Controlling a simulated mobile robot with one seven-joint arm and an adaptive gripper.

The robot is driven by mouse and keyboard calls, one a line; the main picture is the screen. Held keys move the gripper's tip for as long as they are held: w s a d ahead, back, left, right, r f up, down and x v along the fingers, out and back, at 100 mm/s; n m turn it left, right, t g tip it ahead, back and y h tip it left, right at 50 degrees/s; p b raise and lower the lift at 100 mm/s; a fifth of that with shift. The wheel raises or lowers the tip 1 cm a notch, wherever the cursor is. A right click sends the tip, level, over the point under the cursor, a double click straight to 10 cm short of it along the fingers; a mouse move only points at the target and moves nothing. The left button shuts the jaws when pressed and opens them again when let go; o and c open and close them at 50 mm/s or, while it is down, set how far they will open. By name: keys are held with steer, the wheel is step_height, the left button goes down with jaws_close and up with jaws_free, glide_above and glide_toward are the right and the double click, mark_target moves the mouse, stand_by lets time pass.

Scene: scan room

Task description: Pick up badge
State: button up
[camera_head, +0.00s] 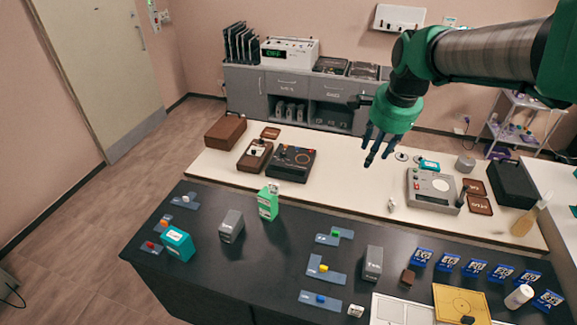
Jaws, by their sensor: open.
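I cannot tell for sure which thing is the badge. Several small blue cards with white print (447,262) stand in a row at the right of the dark counter. A small white tag-like piece (355,311) lies at the counter's front, beside a blue plate. My gripper (377,153) hangs from the green wrist, fingers pointing down and apart, with nothing between them. It is in the air over the white table (345,165), behind the dark counter and up and left of the blue cards.
The dark counter (290,235) holds a green box (268,202), a teal box (177,243), grey boxes (231,226), a yellow panel (462,302) and a white cylinder (519,296). The white table behind bears a black device (291,163) and a grey device (432,188).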

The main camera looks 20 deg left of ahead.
steer(key=w+a+f+m+p, duration=0.2)
steer(key=w+a+f+m, duration=0.15)
steer(key=w+a, duration=0.5)
steer(key=m+g+p, duration=0.3)
steer(key=m+p, duration=0.2)
steer(key=m, duration=0.1)
glide_above(273, 184)
steer(key=d, duration=0.2)
step_height(273, 184, down, 20)
steer(key=f, duration=0.1)
steer(key=shift+r, duration=0.25)
steer(key=shift+f, duration=0.15)
steer(key=shift+a+f, duration=0.15)
steer(key=shift+f, duration=1.25)
steer(key=shift+a+f, duration=0.2)
steer(key=shift+f, duration=1.15)
steer(key=shift+a+f, duration=0.15)
steer(key=shift+f, duration=1.25)
steer(key=shift+f, duration=0.15)
steer(key=shift+a+f+p, duration=0.25)
steer(key=shift+f+p, duration=0.05)
steer(key=shift+f, duration=0.9)
steer(key=shift+a+f+p, duration=0.2)
steer(key=shift+f+p, duration=0.1)
steer(key=shift+f, duration=0.9)
